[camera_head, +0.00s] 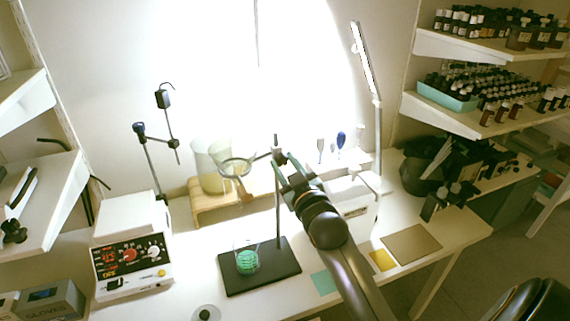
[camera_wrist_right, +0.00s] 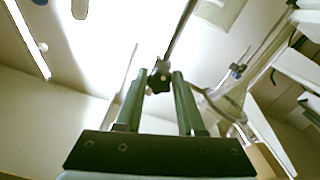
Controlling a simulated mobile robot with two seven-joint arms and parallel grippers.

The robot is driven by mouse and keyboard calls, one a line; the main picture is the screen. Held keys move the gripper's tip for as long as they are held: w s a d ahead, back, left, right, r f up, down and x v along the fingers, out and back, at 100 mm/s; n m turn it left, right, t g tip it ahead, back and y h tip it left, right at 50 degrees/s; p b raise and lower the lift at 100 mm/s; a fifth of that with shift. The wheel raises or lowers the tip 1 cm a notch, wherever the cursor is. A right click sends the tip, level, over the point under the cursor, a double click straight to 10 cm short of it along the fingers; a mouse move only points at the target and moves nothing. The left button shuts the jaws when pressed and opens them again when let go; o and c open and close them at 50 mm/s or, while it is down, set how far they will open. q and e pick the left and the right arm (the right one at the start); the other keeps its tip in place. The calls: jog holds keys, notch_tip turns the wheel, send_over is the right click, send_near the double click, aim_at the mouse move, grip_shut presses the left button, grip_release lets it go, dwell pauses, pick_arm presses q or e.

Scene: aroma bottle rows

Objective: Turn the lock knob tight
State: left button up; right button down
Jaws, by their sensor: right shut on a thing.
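The dark lock knob (camera_head: 278,154) sits on the upright rod (camera_head: 278,210) of a stand with a black base plate (camera_head: 262,280). In the right wrist view the black star-shaped knob (camera_wrist_right: 160,80) is between the fingertips. My right gripper (camera_head: 283,163) comes from the lower right and is shut on the knob; its two green fingers (camera_wrist_right: 160,84) also show in the wrist view. A ring with a glass funnel (camera_head: 237,165) is held out to the left of the rod. My left gripper is not in view.
A beaker with green content (camera_head: 247,261) stands on the base plate under the funnel. A hotplate device (camera_head: 132,250) with red displays is at left. A wooden riser (camera_head: 205,207) with a large beaker stands behind. Shelves of bottles (camera_head: 480,95) are at right.

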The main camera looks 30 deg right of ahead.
jog(key=shift+r, duration=0.25)
jog(key=c, duration=0.9)
grip_release()
jog(key=o, duration=0.4)
jog(key=shift+f, duration=0.15)
jog(key=b+v, duration=0.2)
jog(key=v, duration=1)
jog(key=shift+s, duration=0.3)
jog(key=shift+f, duration=0.1)
